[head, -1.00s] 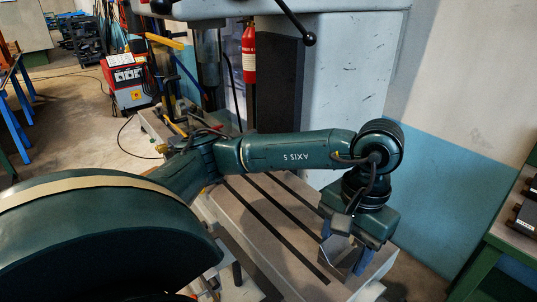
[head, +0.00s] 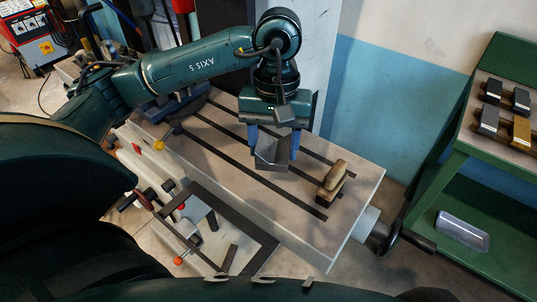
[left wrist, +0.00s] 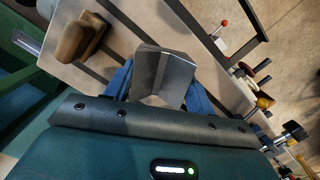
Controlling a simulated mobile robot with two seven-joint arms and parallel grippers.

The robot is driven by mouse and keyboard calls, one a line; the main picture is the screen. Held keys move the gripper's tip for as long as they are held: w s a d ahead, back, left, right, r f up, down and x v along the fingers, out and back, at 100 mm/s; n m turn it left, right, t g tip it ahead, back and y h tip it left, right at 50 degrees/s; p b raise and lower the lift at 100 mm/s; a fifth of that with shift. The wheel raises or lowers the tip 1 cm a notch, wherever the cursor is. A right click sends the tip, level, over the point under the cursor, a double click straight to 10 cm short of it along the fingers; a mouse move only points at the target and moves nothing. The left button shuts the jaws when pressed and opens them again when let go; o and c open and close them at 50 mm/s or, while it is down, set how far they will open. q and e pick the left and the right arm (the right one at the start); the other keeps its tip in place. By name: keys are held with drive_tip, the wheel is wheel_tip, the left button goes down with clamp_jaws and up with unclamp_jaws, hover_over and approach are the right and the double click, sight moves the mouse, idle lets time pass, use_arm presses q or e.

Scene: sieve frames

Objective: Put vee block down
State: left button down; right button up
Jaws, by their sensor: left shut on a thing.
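My left gripper (head: 272,146) points down over the slotted machine table (head: 225,150), its two blue fingers shut on the grey vee block (head: 270,155). The block's V-shaped faces show between the fingers in the left wrist view (left wrist: 165,72). I cannot tell whether its underside touches the table or hangs just above it. My right gripper is not in view.
A wooden-handled brush (head: 333,178) lies on the table to the right of the block. A green shelf (head: 470,150) with several small blocks stands at right. A crank handle (head: 405,235) juts from the table's end.

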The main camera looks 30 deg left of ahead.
use_arm(q)
drive_tip(key=w+a+r+n+t+h, duration=0.15)
drive_tip(key=w+a+n, duration=0.4)
drive_tip(key=n, duration=0.65)
drive_tip(key=shift+y, duration=0.25)
drive_tip(key=shift+s+a+f+p, duration=0.15)
drive_tip(key=shift+f+p, duration=0.05)
drive_tip(key=shift+f, duration=1.3)
drive_tip(key=shift+s+a+f+p, duration=0.1)
drive_tip(key=shift+s+f+p, duration=0.05)
drive_tip(key=shift+f, duration=1.3)
drive_tip(key=shift+s+a+f+p, duration=0.15)
drive_tip(key=shift+f+p, duration=0.05)
drive_tip(key=shift+f, duration=1.3)
drive_tip(key=shift+f, duration=0.2)
drive_tip(key=c, duration=0.5)
unclamp_jaws()
drive_tip(key=shift+g, duration=0.25)
drive_tip(key=shift+r, duration=0.1)
drive_tip(key=r, duration=0.4)
drive_tip(key=a+r+b, duration=0.1)
drive_tip(key=r, duration=0.7)
drive_tip(key=shift+a+b, duration=0.25)
drive_tip(key=shift+b, duration=0.15)
